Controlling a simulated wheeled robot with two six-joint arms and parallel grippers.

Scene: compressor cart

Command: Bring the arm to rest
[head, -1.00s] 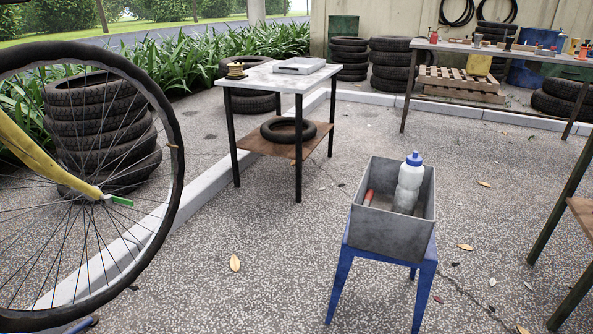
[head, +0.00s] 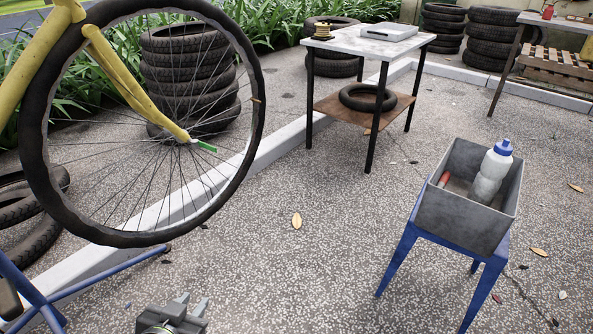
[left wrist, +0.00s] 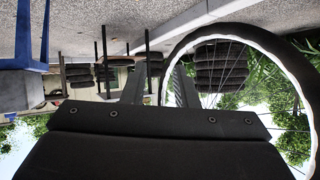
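My left gripper (head: 193,303) shows at the bottom of the head view, above the speckled ground, with its two grey fingers apart and nothing between them. In the left wrist view its fingers (left wrist: 160,72) also stand apart and empty; that picture is upside down. The rest of the left arm is mostly outside the head view. My right gripper is in neither view.
A bicycle wheel (head: 258,135) on a yellow frame and a blue stand (head: 110,275) are at the left. A grey bin (head: 460,215) with a bottle (head: 493,172) sits on a blue stool at right. A small table (head: 345,47) stands behind. Ground between is clear.

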